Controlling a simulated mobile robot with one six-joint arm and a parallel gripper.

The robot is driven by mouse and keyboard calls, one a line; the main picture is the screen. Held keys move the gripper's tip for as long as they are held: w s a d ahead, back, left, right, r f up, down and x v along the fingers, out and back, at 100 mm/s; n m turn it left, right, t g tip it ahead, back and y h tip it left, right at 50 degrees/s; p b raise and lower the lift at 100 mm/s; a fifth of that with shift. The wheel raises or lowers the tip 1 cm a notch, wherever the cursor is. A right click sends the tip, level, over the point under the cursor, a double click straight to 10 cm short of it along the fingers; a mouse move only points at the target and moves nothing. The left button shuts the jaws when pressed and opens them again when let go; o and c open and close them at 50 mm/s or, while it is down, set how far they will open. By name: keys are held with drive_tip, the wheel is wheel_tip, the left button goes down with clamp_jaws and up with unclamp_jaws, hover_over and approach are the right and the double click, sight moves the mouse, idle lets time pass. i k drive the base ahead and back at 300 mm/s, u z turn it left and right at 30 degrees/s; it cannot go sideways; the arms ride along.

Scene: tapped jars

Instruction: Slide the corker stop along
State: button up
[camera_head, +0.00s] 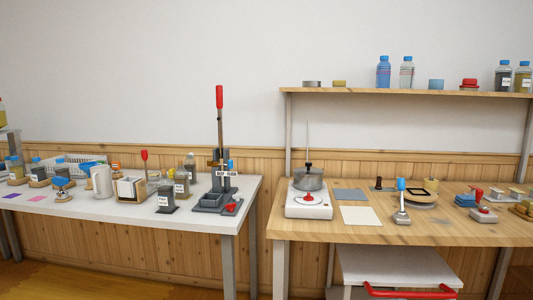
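A tall press-like device, apparently the corker (220,155), stands upright at the right end of the white table. It has a dark column, a lever with a red grip (219,97) pointing up, and a grey tray-like base (209,201). A small white label (227,173) and a blue part (231,164) sit partway up the column. A red knob (231,208) is low at the front of the base. Which part is the stop is too small to tell. My gripper is not in view.
The white table (100,212) holds jars, a white pitcher (102,181) and a wooden box (130,188) left of the corker. A gap separates it from the wooden table (370,232), which bears a hotplate (308,203) with a pot. A shelf (420,92) hangs above.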

sight(214, 163)
drive_tip(key=i, duration=1.35)
drive_tip(key=u, duration=0.5)
drive_tip(key=k, duration=0.9)
drive_tip(key=u, duration=0.15)
drive_tip(key=i, duration=0.9)
drive_tip(key=z, duration=0.1)
